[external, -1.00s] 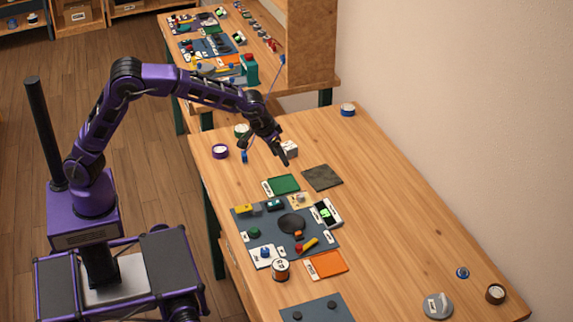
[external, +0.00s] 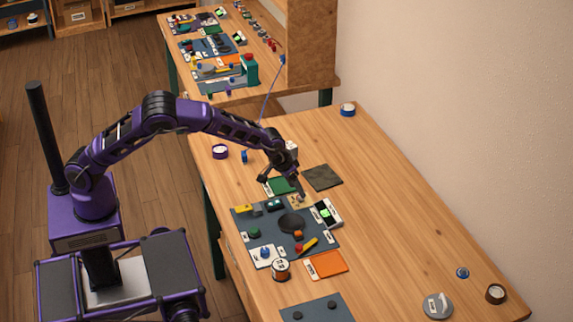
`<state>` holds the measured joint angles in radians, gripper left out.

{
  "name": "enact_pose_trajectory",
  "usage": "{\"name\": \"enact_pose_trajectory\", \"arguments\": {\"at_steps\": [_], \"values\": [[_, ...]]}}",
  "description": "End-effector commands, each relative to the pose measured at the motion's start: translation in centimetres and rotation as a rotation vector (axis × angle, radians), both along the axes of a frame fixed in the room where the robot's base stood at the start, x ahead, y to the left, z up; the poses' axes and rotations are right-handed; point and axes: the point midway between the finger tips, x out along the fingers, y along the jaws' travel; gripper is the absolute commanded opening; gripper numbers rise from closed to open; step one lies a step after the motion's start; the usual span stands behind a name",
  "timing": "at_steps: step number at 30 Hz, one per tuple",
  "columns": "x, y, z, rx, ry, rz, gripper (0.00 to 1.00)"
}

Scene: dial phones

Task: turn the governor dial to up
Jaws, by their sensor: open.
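The panel (external: 243,222) holds several small controls and labels too small to read, so I cannot tell which is the governor dial. A blue knob on a white plate (external: 265,252) sits at its front left. A green knob (external: 254,233), a large black disc (external: 291,222) and an orange part (external: 298,236) are also on it. The gripper partly hides the green tray (external: 279,184).
A device with a lit green screen (external: 326,213) stands at the panel's right edge. A labelled spool (external: 281,269) and an orange tray (external: 327,264) are in front. A dark square mat (external: 322,177) lies behind.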

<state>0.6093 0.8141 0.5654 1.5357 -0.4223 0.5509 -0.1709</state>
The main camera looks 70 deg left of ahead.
Motion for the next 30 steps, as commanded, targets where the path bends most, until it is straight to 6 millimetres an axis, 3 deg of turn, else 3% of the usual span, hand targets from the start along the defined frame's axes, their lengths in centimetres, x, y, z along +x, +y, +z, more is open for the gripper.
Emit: {"name": "enact_pose_trajectory", "arguments": {"at_steps": [3, 7, 18, 28, 30], "values": [[0.7, 0.2, -1.9, 0.001, 0.001, 0.000, 0.62], [1.2, 0.3, -3.0, 0.001, 0.001, 0.000, 0.62], [1.4, 0.3, -3.5, -0.001, 0.000, 0.000, 0.62], [1.4, 0.3, -3.5, 0.000, 0.000, 0.000, 0.04], [1.4, 0.3, -3.5, 0.000, 0.000, 0.000, 0.00]]}}
